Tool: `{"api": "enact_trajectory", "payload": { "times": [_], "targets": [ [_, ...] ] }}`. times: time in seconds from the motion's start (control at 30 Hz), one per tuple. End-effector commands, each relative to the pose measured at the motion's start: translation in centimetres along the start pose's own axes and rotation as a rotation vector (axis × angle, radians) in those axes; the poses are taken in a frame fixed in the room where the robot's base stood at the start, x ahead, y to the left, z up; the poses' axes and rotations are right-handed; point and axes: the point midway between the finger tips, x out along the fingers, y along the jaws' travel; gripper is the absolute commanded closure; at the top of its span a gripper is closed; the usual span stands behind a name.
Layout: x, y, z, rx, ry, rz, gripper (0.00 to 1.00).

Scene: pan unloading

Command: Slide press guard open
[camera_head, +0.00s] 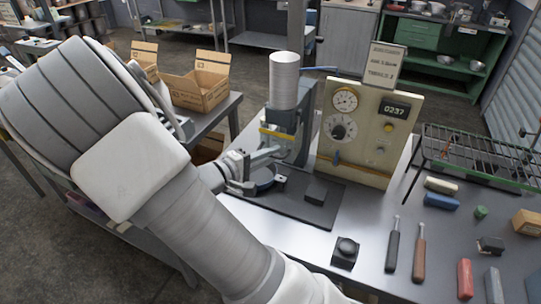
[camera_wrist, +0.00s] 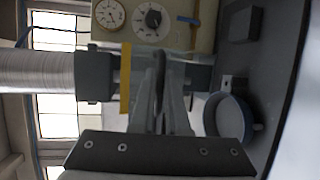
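The press (camera_head: 290,120) stands on the metal table with a pale cylinder (camera_head: 284,80) on top. Its guard shows a yellow strip (camera_head: 277,135) across the front; the strip also shows in the wrist view (camera_wrist: 126,78). My gripper (camera_head: 275,153) is at the front of the press, just below the strip. In the wrist view my gripper's fingers (camera_wrist: 165,90) are close together, with a dark rounded bar (camera_wrist: 159,70), seemingly the guard's handle, between their tips. A round pan (camera_wrist: 230,117) sits beside the fingers, low on the press. My arm hides part of the press base.
A control panel (camera_head: 366,130) with gauges stands right of the press. A dark block (camera_head: 316,191) and a black button box (camera_head: 345,252) are in front. Screwdrivers (camera_head: 419,250), coloured blocks and a wire rack (camera_head: 475,150) fill the right side. Cardboard boxes (camera_head: 203,82) stand behind left.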

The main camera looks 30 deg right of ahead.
Motion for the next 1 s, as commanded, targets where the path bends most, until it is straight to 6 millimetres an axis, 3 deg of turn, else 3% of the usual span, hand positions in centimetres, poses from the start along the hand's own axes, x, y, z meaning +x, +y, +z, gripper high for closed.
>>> {"api": "enact_trajectory", "payload": {
  "times": [0.47,0.67,1.0],
  "targets": [
    [-0.8,-0.1,-0.1,0.001,0.004,-0.003,0.75],
    [-4.4,-0.2,-0.2,0.003,0.007,-0.004,0.75],
    [-12.7,-0.1,-0.1,0.001,0.006,-0.003,0.75]
  ]
}}
